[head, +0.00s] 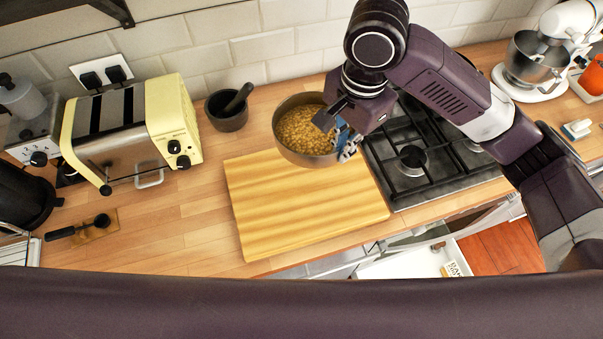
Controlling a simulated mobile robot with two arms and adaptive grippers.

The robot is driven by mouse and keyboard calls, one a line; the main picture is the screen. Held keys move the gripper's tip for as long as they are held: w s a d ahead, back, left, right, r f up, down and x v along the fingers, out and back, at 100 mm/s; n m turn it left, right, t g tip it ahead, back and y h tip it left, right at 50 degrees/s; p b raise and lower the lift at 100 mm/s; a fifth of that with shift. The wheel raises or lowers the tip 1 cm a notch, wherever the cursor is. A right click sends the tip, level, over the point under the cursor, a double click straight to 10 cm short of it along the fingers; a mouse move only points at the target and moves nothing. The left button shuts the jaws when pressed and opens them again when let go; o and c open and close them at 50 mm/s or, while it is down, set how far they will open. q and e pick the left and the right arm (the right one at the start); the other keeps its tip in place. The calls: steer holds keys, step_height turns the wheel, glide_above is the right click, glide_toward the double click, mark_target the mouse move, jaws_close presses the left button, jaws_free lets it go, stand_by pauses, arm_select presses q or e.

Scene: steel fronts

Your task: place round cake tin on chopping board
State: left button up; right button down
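The round cake tin (303,129) is a metal tin with a golden-brown, crumbly-looking filling. It is over the far right part of the wooden chopping board (290,213), overlapping its back edge in the picture. I cannot tell whether it touches the board. My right gripper (347,143) is at the tin's right side, with its fingers at the rim, and appears shut on it. The gripper and wrist hide the tin's right edge. The front and left of the board are bare. My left gripper is not in view.
A black gas hob (413,160) lies right of the board. A dark mortar with pestle (229,108) stands behind left. A cream toaster (128,128) is at left, a stand mixer (541,57) at far right. An open drawer (415,262) shows below the counter's front edge.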

steer(key=f, duration=1)
steer(key=s+d+f, duration=0.1)
steer(key=f, duration=0.4)
step_height(320, 180, down, 4)
steer(key=shift+a+f, duration=0.1)
steer(key=shift+a, duration=0.05)
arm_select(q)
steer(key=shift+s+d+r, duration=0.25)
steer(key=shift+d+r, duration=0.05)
arm_select(e)
steer(key=shift+f, duration=0.15)
steer(key=c, duration=2.5)
jaws_free()
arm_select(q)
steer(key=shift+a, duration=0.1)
arm_select(e)
steer(key=o, duration=0.3)
steer(key=shift+o, duration=0.2)
